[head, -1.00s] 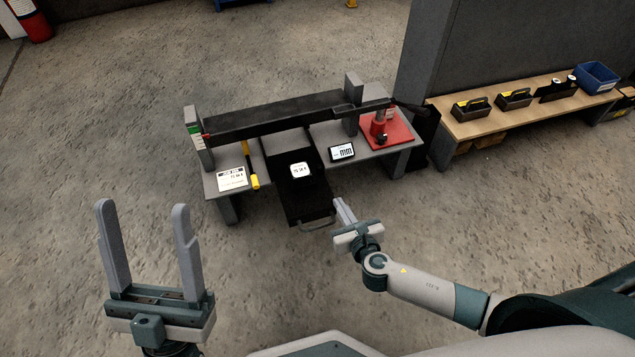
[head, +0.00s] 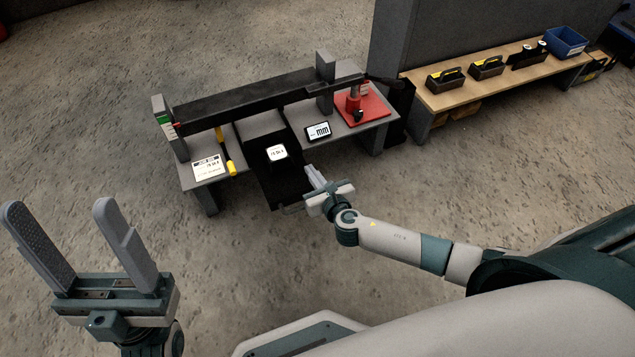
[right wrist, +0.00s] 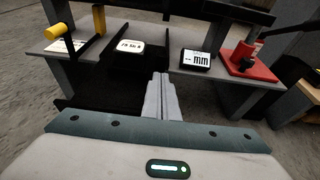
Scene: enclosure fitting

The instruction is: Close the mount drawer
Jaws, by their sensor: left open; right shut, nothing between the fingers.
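The mount drawer (head: 277,181) is a black tray that sticks out from the front of the grey bench, so it is open. Its bar handle (head: 292,208) is at the front end, partly covered by my right gripper. My right gripper (head: 309,169) is shut and empty beside the drawer's right front side; I cannot tell whether they touch. In the right wrist view its closed fingers (right wrist: 161,84) point toward the bench, with the dark drawer (right wrist: 100,92) to their left. My left gripper (head: 70,222) is open and empty, away from the bench at the lower left.
A black beam (head: 255,100) spans the bench between grey posts. On the bench are a white card (head: 208,168), a yellow-handled tool (head: 231,167), a small display (head: 318,131) and a red-based device (head: 362,109). A wooden side bench (head: 500,75) stands right. Floor before the drawer is clear.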

